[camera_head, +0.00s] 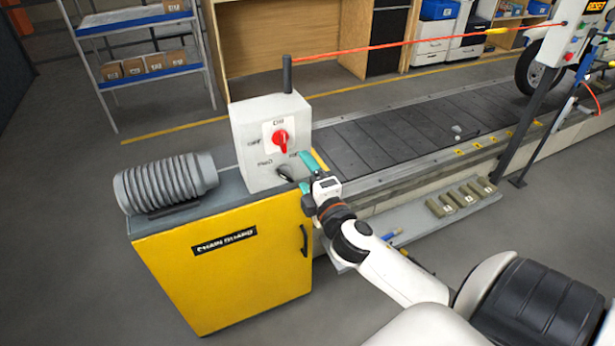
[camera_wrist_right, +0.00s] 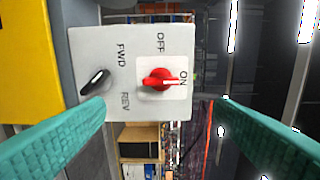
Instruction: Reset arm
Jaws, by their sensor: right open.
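My right gripper (camera_head: 304,173) is open and empty, with teal fingers, at the right front side of a white control box (camera_head: 250,118). In the right wrist view the gripper (camera_wrist_right: 160,106) faces the box's panel, the fingers spread apart. The panel carries a red OFF/ON knob (camera_wrist_right: 158,81), its white mark toward ON, and a black FWD/REV selector (camera_wrist_right: 95,82). The red knob (camera_head: 281,140) and the selector (camera_head: 286,173) also show in the head view. Whether a finger touches the box cannot be told. My left gripper is out of view.
The box stands on a yellow chain guard cabinet (camera_head: 220,285) beside a grey ribbed cylinder (camera_head: 165,184). A dark slat conveyor (camera_head: 400,130) runs right, with a red cord (camera_head: 400,44) above. A low ledge with several tan blocks (camera_head: 462,197) lies along its front. A wheel (camera_head: 535,72) stands on the far end.

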